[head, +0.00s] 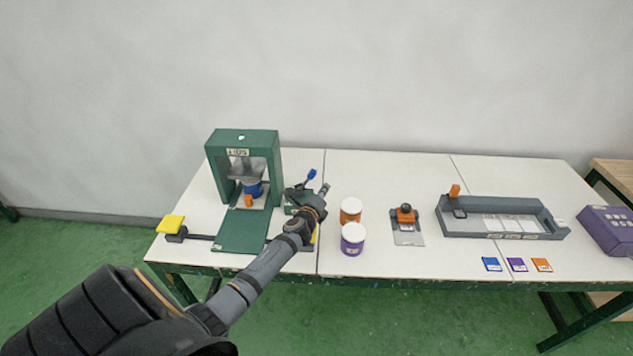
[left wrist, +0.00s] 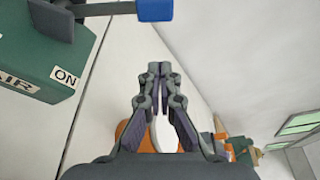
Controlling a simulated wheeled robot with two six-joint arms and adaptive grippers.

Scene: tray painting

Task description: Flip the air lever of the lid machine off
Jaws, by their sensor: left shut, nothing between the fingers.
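The lid machine (head: 213,165) is a green frame labelled LIDS at the left of the table. To its right is the small green air box (head: 296,197), partly hidden by my left arm. Its air lever (head: 311,174) has a blue tip and leans right. In the left wrist view, the air box (left wrist: 30,52) shows an ON label at its right end, and the blue lever tip (left wrist: 155,10) sticks out on that side. My left gripper (head: 326,187) is shut and empty, just right of the lever and apart from it; its closed fingertips (left wrist: 159,68) show below the lever tip.
A blue can (head: 253,188) stands inside the machine. A yellow pad (head: 171,223) is at the far left. An orange can (head: 350,211) and a purple can (head: 352,239), both white-lidded, stand close right of my gripper. A grey tray (head: 490,235) lies further right.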

